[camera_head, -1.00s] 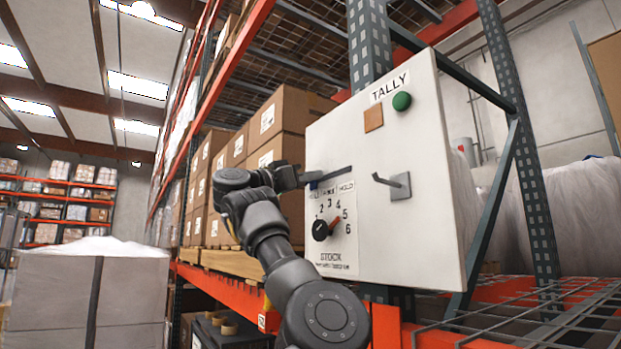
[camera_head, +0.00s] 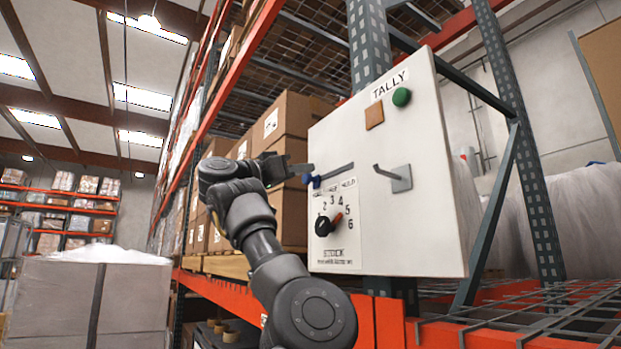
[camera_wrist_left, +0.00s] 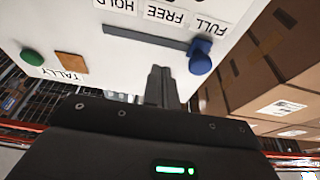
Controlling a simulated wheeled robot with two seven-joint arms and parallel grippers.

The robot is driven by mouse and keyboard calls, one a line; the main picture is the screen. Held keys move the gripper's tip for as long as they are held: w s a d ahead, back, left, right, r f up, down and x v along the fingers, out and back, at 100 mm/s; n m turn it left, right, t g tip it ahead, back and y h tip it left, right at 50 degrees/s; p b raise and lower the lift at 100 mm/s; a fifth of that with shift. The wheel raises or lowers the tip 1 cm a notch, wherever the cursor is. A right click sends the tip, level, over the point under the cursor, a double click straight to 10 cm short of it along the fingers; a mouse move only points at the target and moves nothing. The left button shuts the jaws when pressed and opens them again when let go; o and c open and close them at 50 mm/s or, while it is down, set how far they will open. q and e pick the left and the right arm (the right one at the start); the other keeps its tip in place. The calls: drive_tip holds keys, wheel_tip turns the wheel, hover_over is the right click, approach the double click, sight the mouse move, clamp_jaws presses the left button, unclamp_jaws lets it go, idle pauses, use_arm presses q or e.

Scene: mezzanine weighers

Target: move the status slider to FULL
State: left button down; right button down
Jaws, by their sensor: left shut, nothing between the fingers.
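The status slider's blue knob (camera_head: 313,181) sits at the left end of its dark slot (camera_head: 336,175) on the white TALLY panel (camera_head: 410,225). In the left wrist view, which is upside down, the knob (camera_wrist_left: 201,56) is at the slot's end by the FULL label (camera_wrist_left: 205,22). The FREE and HOLD labels (camera_wrist_left: 140,10) lie further along. My left gripper (camera_head: 310,169) is shut and empty, its tips just above the knob. In the wrist view the shut fingers (camera_wrist_left: 161,72) are beside the knob, with a small gap showing. My right gripper is out of view.
The panel also bears a numbered dial (camera_head: 328,224), a metal hook (camera_head: 399,178), an orange-brown square (camera_head: 374,115) and a green button (camera_head: 402,97). Cardboard boxes (camera_head: 290,118) stand on the rack left of the panel. An orange beam (camera_head: 225,289) runs below.

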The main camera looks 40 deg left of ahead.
use_arm(q)
drive_tip(key=s+a+b, duration=0.1)
drive_tip(key=s+b, duration=0.1)
drive_tip(key=s, duration=0.3)
drive_tip(key=shift+s+a+b, duration=0.4)
